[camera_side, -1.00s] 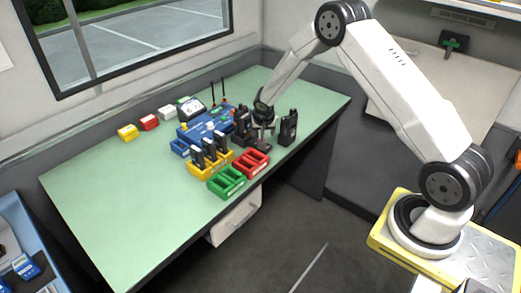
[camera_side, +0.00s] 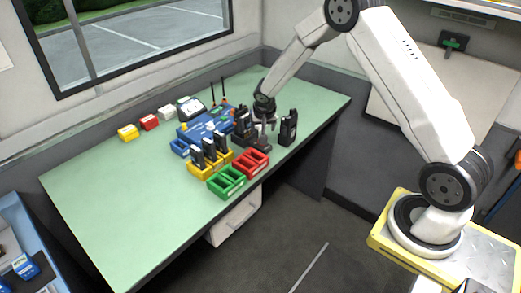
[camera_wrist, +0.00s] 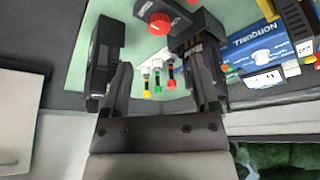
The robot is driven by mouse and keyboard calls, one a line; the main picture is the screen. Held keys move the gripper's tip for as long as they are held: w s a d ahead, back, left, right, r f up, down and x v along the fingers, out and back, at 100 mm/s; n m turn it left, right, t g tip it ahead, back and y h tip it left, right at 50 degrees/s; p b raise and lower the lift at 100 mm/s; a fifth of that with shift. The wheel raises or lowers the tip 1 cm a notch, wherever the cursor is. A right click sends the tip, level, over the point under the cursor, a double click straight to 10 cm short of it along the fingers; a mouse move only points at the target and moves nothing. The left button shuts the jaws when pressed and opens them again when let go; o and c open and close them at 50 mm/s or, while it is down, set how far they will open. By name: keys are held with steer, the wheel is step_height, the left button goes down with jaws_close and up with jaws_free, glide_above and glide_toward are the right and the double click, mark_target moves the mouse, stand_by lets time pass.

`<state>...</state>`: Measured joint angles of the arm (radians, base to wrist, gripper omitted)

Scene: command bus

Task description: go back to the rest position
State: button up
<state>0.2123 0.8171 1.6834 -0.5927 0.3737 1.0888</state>
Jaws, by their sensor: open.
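My gripper (camera_side: 264,122) is above the far right part of the green table (camera_side: 110,210), just over the black radios. In the wrist view my gripper (camera_wrist: 160,75) has its two fingers apart with nothing held between them. A black radio (camera_side: 288,128) stands upright to the right of the gripper in the side view. Another dark radio (camera_side: 242,122) stands to its left. In the wrist view a black device with a red knob (camera_wrist: 160,22) lies beyond the fingers, and a dark upright body (camera_wrist: 103,60) is beside the left finger.
A yellow rack (camera_side: 203,170) holds several black units. A red tray (camera_side: 251,163) and a green tray (camera_side: 227,181) stand before it. A blue case (camera_side: 205,127) is behind. Small yellow (camera_side: 128,132), red and white boxes line the back. The table's left half is clear.

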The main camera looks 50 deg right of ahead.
steer(key=s+a+r+n+y, duration=0.1)
steer(key=s+a+r+n, duration=0.3)
steer(key=s+a, duration=0.3)
steer(key=s+a+r+n+y, duration=0.2)
steer(key=s+a+r+n, duration=0.2)
steer(key=s, duration=1.2)
steer(key=a+r, duration=0.2)
steer(key=a, duration=0.1)
steer(key=shift+s+a+n+g, duration=0.2)
steer(key=shift+a+n+g, duration=0.1)
steer(key=shift+a+n, duration=0.1)
